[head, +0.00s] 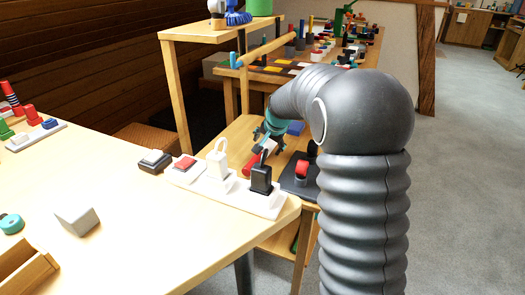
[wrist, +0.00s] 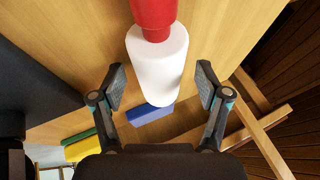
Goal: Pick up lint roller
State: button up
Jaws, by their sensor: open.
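The lint roller (wrist: 157,62) has a red handle and a white cylinder. In the wrist view it reaches from the top edge to the middle, lying on a wooden surface. In the head view its red handle (head: 250,166) shows on the lower wooden table, partly hidden by the power strip's plugs and my arm. My gripper (wrist: 161,84) is open, one finger on each side of the white cylinder, with gaps on both sides. In the head view my gripper (head: 271,126) is over the roller's far end. How far above the roller the fingers are is unclear.
A blue block (wrist: 150,113) lies just beyond the roller's white end. A white power strip (head: 232,190) with plugs lies along the near table's edge. Wooden posts (head: 177,95) rise behind.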

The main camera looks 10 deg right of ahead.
jog(key=c, duration=1.3)
jog(key=shift+r, duration=0.15)
